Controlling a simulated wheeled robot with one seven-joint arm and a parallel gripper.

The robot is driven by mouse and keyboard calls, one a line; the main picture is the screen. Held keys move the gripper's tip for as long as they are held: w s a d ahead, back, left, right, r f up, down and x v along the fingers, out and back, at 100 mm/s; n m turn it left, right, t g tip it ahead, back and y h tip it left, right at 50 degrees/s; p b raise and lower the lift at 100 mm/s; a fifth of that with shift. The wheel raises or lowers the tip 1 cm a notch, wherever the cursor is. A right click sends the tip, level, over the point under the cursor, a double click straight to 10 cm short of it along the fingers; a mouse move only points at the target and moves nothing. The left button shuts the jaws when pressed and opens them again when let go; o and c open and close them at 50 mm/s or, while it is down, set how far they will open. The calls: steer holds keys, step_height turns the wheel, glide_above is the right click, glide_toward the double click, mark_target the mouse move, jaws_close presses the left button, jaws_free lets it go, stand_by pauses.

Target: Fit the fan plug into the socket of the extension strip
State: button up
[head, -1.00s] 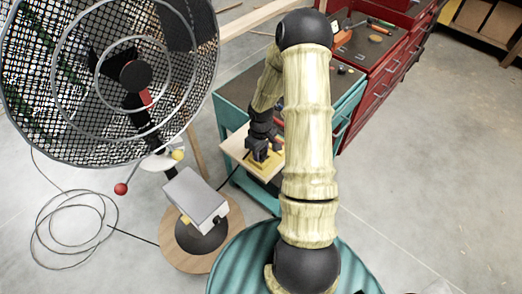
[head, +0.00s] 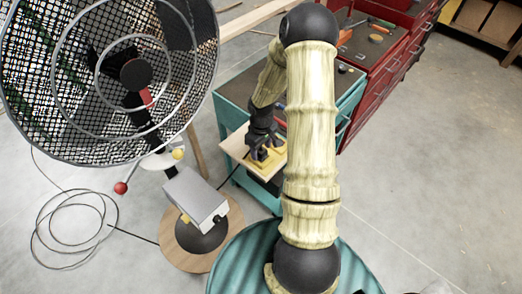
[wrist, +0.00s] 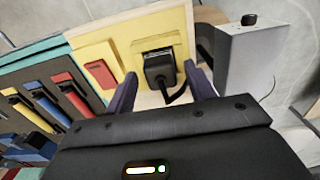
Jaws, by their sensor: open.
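The yellow extension strip (wrist: 100,58) has a red switch (wrist: 100,73) and a socket; it also shows in the head view (head: 280,158) on a pale wooden board. A black plug (wrist: 160,68) with a black cable sits at the socket and looks seated, but its depth is hard to tell. My gripper (wrist: 160,74) is open, with one dark finger on each side of the plug, apparently apart from it. In the head view my gripper (head: 264,150) is over the strip and hides the plug. The fan (head: 125,75) stands at the left.
The fan's round wooden base (head: 172,245) and grey box (head: 197,198) are left of the strip. A black cable (head: 135,236) lies on the floor. A teal cart (head: 228,100) and red tool cabinet (head: 385,70) stand behind.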

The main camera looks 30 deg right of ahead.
mark_target(261, 150)
step_height(261, 150, up, 10)
steer(key=shift+r+b, duration=0.25)
steer(key=shift+b, duration=0.05)
steer(key=shift+a, duration=0.1)
stand_by(0.4)
steer(key=s+a+r+m+t, duration=0.2)
steer(key=s+a+r+m, duration=0.2)
steer(key=s+a+r, duration=0.4)
steer(key=s+a, duration=0.4)
steer(key=a, duration=0.1)
steer(key=shift+s+a+r+t, duration=0.2)
steer(key=shift+s+r+t, duration=0.05)
steer(key=shift+r+t, duration=0.05)
steer(key=c, duration=0.3)
steer(key=shift+a, duration=0.1)
steer(key=shift+c, duration=0.4)
